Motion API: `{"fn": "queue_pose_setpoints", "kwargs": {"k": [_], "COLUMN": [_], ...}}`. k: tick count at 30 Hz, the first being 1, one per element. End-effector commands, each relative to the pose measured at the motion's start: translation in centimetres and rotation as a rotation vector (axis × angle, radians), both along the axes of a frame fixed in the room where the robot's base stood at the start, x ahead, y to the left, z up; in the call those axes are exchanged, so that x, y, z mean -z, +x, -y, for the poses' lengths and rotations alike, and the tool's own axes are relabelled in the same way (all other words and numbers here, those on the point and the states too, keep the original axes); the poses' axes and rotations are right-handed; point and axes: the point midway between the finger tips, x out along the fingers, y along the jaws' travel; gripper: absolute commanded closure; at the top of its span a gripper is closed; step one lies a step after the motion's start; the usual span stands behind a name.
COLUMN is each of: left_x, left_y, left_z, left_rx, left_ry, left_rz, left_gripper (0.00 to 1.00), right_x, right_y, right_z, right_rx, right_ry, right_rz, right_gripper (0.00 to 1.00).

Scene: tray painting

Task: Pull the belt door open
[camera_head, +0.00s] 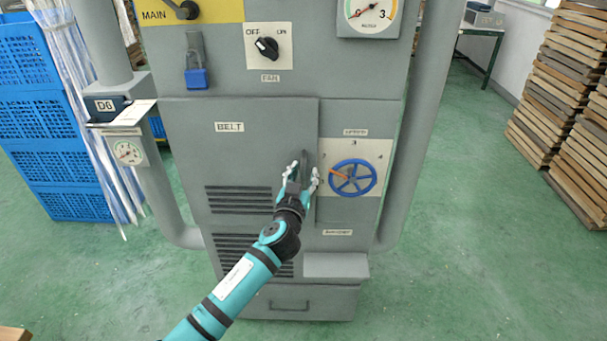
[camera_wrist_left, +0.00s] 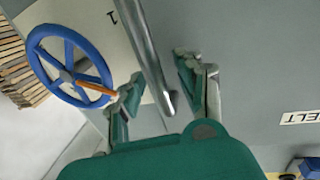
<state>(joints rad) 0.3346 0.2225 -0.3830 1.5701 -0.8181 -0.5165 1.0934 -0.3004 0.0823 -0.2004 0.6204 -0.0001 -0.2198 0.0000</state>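The belt door (camera_head: 235,155) is a grey panel marked BELT on the front of the grey machine; it looks closed or nearly so. Its upright metal handle (camera_head: 305,159) is near the door's right edge. My left gripper (camera_head: 302,172) is open at the handle. In the left wrist view the handle (camera_wrist_left: 150,50) runs between the two spread fingers of the left gripper (camera_wrist_left: 158,80), with a visible gap to each. The BELT label (camera_wrist_left: 302,117) shows there at the right. My right gripper is not in view.
A blue handwheel (camera_head: 352,178) with an orange grip is just right of the handle, close to my fingers. Blue crates (camera_head: 30,120) and hanging plastic strips stand at left, and stacked wood (camera_head: 565,90) at right. Green floor (camera_head: 470,240) is clear in front.

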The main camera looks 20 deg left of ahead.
Motion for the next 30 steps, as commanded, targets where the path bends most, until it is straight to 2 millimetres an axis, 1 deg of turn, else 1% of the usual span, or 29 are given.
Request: {"fn": "queue_pose_setpoints", "kwargs": {"k": [5,6,14,30], "left_x": [0.00,0.00,0.00,0.00], "left_y": [0.01,0.00,-0.01,-0.05], "left_z": [0.04,0.03,0.03,0.03], "left_rx": [0.000,0.000,0.000,0.002], "left_ry": [-0.001,-0.001,-0.001,-0.001], "left_rz": [0.000,0.000,0.000,0.000], "left_gripper": [0.64,0.65,0.99,1.00], "right_x": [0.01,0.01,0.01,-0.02], "right_y": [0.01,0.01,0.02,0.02], "right_z": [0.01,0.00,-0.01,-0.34], "right_rx": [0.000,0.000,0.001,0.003], "right_ry": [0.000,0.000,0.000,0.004], "right_rz": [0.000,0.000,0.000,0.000], "right_gripper": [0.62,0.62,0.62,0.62]}}
